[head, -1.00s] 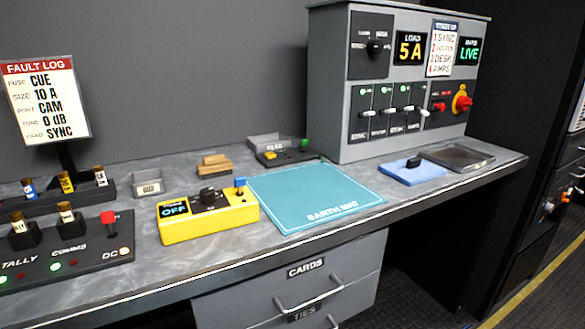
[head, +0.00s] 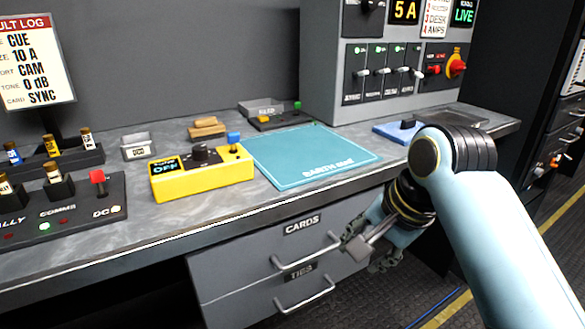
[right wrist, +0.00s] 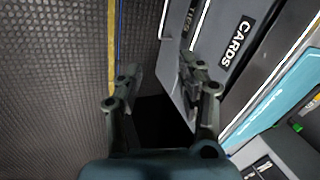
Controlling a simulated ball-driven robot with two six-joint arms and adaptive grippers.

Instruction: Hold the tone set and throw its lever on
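The tone set is a yellow box (head: 203,180) on the grey bench, left of the earth mat. Its small display reads OFF. A black knob (head: 200,153) sits on its top, and a blue-capped lever (head: 234,140) stands at its right end. My right gripper (head: 366,252) hangs in front of the drawers, below the bench edge and well right of the tone set. In the right wrist view its two fingers (right wrist: 158,85) are spread apart with nothing between them. My left gripper is not in view.
A teal earth mat (head: 310,157) lies right of the tone set. A panel with a red DC switch (head: 98,177) is on the left. The CARDS drawer (head: 275,245) and its handle are near my right gripper. A blue pad (head: 395,130) lies farther right.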

